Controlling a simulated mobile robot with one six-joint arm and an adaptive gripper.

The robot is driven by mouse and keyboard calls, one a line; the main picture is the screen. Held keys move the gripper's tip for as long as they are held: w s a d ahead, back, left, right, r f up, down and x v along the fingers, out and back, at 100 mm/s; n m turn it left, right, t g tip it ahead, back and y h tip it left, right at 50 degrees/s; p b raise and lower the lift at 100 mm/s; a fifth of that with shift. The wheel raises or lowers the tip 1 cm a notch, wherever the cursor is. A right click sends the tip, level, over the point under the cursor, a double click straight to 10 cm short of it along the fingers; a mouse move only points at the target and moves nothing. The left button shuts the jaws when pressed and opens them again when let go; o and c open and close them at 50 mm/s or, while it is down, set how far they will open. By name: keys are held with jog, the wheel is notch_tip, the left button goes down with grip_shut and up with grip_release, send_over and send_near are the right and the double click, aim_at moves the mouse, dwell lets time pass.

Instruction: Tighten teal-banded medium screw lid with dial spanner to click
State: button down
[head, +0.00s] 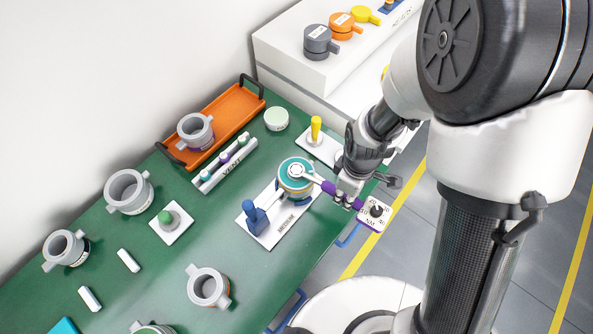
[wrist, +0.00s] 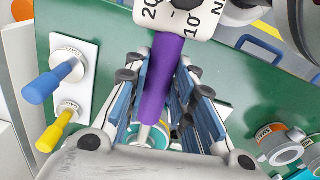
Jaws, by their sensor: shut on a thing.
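The medium lid (head: 283,181) has a teal top and sits on a round vessel in the white plate (head: 268,237) labelled MEDIUM. The dial spanner's silver head lies over the middle of the lid; whether it is fully seated I cannot tell. Its purple handle (head: 329,187) runs right to a white square dial (head: 377,212) beyond the table edge. My gripper (head: 345,196) is shut on the spanner handle. In the wrist view, the purple handle (wrist: 161,85) lies between the blue-padded fingers, with the dial (wrist: 178,18) at the top. The lid is mostly hidden there by my gripper.
A blue-handled clamp (head: 256,217) stands at the plate's left end. A yellow-handled post (head: 316,129) stands behind. An orange tray (head: 246,104), a white vent rack (head: 225,164) and several grey vessels occupy the green table. A white stepped cabinet (head: 290,55) stands behind.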

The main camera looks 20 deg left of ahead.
jog(key=shift+s+a+m+b, duration=0.15)
jog(key=shift+s+a+m, duration=0.15)
jog(key=shift+s+m, duration=0.55)
jog(key=shift+s+a+m+b, duration=0.15)
jog(key=shift+s+a+m, duration=0.15)
jog(key=shift+s+m, duration=0.5)
dwell(0.9)
jog(key=shift+w+d+n, duration=0.3)
jog(key=shift+w+n, duration=0.45)
jog(key=shift+n, duration=0.1)
dwell(0.4)
dwell(0.5)
jog(key=c, duration=1.8)
grip_release()
jog(key=shift+c, duration=0.2)
jog(key=shift+s, duration=0.1)
grip_shut()
jog(key=shift+w+d, duration=0.1)
jog(key=shift+w, duration=0.15)
jog(key=shift+r+p, duration=0.75)
